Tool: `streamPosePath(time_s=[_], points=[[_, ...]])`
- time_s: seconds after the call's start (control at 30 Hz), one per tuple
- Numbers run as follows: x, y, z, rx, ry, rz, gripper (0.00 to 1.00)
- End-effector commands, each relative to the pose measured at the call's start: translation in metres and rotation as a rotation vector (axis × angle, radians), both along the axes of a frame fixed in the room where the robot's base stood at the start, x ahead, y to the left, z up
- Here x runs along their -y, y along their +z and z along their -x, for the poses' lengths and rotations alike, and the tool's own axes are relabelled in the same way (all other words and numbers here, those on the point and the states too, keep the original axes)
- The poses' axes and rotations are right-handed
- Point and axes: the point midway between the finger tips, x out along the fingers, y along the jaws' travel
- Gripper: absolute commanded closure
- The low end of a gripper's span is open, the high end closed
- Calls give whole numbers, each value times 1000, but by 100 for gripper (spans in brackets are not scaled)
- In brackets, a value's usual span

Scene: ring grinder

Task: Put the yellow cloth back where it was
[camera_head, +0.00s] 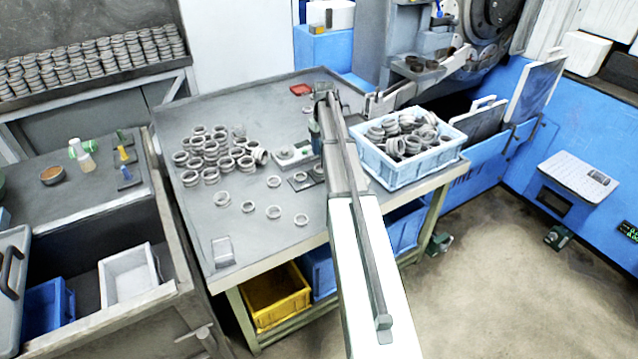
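I cannot make out a yellow cloth anywhere in this view. My arm reaches from the bottom edge up over the grey worktable (235,102). My gripper (326,92) is at the arm's far end, above the back part of the table. Its fingers are too small and too covered by the arm to tell whether they are open or shut, or whether anything is between them.
Many metal rings (215,148) lie on the table's left half. A light blue crate (408,177) full of rings stands at its right. A red item (300,89) lies at the back. A yellow bin (275,297) is underneath. The grinder (490,15) stands behind right.

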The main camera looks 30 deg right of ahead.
Motion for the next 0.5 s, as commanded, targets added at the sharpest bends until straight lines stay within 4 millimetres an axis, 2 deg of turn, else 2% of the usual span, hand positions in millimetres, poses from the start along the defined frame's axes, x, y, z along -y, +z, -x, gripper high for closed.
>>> streamPosePath(time_s=[0.03,0.3,0.4,0.5], points=[[-10,-1,12,0,1,0,74],[-61,-8,71,0,1,0,74],[-74,-11,86,0,1,0,74],[-79,-16,91,-1,1,0,74]])
